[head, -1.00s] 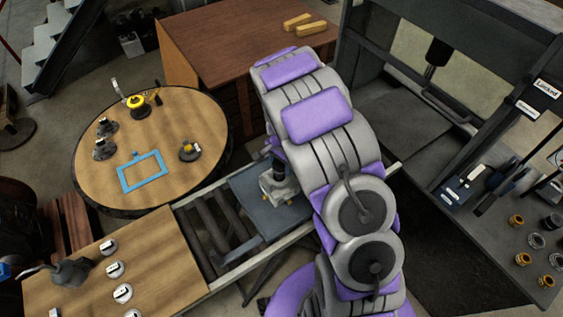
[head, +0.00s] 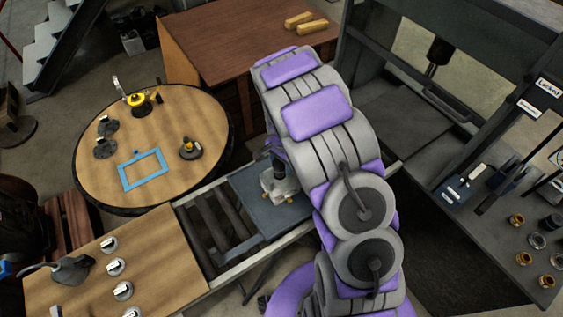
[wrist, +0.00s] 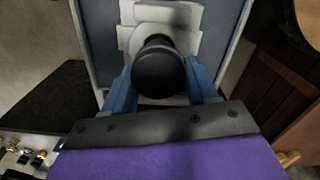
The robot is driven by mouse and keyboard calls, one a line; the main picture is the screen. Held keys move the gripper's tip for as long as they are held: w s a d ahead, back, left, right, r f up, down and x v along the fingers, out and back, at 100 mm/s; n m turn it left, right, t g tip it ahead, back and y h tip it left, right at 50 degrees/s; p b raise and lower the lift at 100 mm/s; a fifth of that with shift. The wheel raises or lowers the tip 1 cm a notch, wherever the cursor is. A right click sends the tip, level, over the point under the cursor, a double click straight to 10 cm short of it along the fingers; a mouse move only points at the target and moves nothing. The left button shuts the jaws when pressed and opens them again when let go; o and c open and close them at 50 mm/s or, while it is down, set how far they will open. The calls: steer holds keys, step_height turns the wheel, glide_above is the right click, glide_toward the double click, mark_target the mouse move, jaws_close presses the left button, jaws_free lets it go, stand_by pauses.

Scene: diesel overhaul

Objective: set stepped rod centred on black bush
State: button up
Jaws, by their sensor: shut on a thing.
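My gripper (wrist: 162,88) has blue fingers on either side of a dark rod (wrist: 160,68) and is shut on it. In the wrist view I look down on the rod's round dark end, so its steps do not show. The rod stands over a pale block (wrist: 127,12) on a blue-grey plate (wrist: 97,40). In the head view the pale block (head: 277,184) and plate (head: 262,207) sit beside my arm, which hides the gripper. The rod's lower end and any bush under it are hidden; I cannot tell whether they touch.
The plate lies on a roller conveyor (head: 215,222). A round wooden table (head: 170,120) with a blue frame (head: 143,170) is at left. A wooden bench (head: 150,270) is at lower left. A press (head: 395,60) and a bench with several small bushes (head: 516,219) are at right.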

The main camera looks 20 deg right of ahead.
steer(key=o, duration=1.1)
steer(key=shift+o, duration=0.5)
steer(key=shift+o, duration=0.9)
steer(key=shift+r, duration=0.15)
steer(key=shift+r+p, duration=1.4)
steer(key=shift+r, duration=3.05)
